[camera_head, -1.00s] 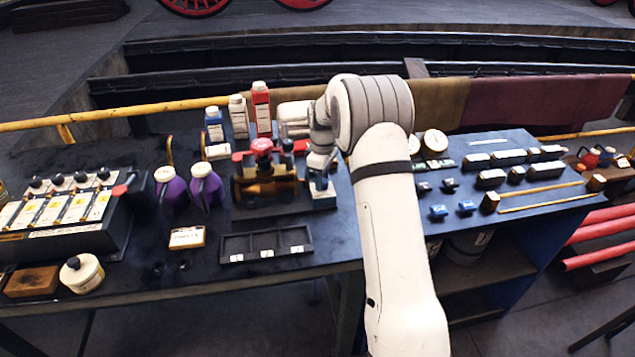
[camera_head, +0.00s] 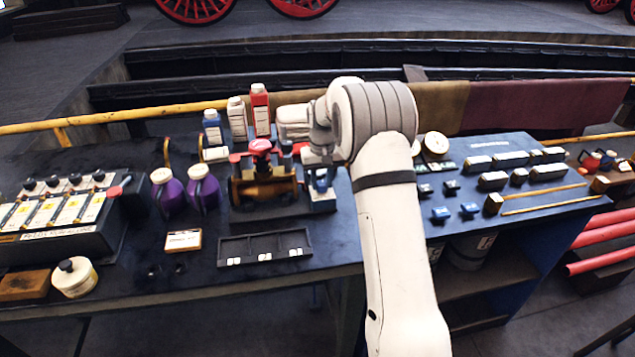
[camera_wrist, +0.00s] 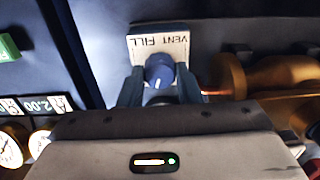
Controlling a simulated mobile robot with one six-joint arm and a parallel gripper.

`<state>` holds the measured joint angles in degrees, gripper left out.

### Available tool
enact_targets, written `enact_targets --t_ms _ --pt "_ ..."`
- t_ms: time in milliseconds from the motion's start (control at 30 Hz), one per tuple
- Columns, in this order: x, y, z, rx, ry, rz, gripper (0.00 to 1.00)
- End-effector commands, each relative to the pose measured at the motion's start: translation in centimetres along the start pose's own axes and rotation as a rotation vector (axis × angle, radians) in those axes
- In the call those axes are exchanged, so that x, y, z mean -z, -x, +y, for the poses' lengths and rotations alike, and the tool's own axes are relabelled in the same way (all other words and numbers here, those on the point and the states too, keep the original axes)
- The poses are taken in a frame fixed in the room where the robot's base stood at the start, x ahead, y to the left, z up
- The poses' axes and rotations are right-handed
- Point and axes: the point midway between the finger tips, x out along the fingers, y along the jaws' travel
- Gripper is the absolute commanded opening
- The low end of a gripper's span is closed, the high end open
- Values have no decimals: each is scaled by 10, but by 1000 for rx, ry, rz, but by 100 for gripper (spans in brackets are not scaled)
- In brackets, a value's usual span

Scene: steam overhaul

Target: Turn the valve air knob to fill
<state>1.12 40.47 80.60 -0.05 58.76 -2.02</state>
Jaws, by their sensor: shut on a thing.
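The blue valve air knob (camera_wrist: 159,70) sits on a pale plate (camera_wrist: 135,46) marked VENT and FILL in the wrist view. The lettering is upside down there, with FILL on the left and VENT on the right. My gripper (camera_wrist: 161,86) is shut on the knob, one finger on each side of it. I cannot tell which word the knob points at. In the head view my gripper (camera_head: 319,174) is over the small blue-and-white valve unit, right of the brass valve body (camera_head: 262,190). The knob is mostly hidden there.
A red handwheel (camera_head: 260,147) tops the brass body, close left of my gripper. Bottles, including a red one (camera_head: 260,110), stand behind it. A black divided tray (camera_head: 265,246) lies in front. Two purple jugs (camera_head: 170,193) stand to the left. Gauges (camera_head: 435,144) stand to the right.

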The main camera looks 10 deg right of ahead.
Motion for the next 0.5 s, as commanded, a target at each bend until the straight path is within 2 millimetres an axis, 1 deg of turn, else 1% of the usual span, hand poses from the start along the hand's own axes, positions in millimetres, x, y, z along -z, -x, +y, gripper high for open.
enact_targets --t_ms 33,500 --pt "-3 -4 2 -2 -43 -13 8" --pt "-4 -5 0 -4 -464 -16 8"
